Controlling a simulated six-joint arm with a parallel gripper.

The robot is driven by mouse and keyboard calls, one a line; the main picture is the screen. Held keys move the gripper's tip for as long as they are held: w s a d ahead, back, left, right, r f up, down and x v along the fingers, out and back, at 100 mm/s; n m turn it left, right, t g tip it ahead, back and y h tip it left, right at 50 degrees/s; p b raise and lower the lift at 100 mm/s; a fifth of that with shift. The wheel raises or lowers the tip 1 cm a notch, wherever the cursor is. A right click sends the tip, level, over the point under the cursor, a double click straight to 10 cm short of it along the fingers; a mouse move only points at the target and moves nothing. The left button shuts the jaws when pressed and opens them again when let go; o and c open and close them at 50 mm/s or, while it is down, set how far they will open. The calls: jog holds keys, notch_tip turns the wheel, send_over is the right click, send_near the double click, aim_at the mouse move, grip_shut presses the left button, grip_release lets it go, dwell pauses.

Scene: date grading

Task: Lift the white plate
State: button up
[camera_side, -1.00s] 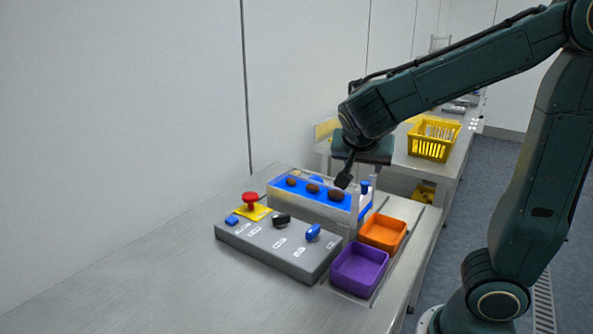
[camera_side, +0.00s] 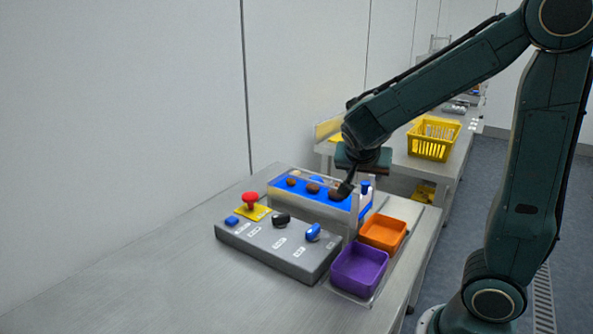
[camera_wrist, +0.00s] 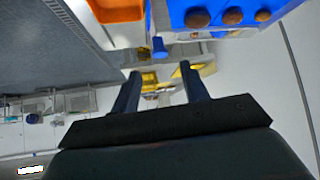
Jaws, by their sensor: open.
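I cannot single out the white plate with certainty. A pale upright panel (camera_side: 351,222) stands at the right end of the blue-belted feeder (camera_side: 283,195), and a blue knob (camera_side: 365,187) sits just behind it. My gripper (camera_side: 346,189) hangs over the right end of the feeder, close to the rightmost date and left of the knob in the picture. In the wrist view my gripper (camera_wrist: 160,72) has its two fingers apart with nothing held between them. The blue knob (camera_wrist: 160,47) shows just beyond the fingertips there.
Several brown dates (camera_side: 313,189) lie on the blue belt. A grey control box (camera_side: 275,250) with a red button (camera_side: 250,198) stands in front. An orange tray (camera_side: 383,233) and a purple tray (camera_side: 360,270) sit at right. The table's left front is clear.

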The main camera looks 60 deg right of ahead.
aim_at(365, 182)
jog(key=shift+x, duration=4.1)
grip_shut()
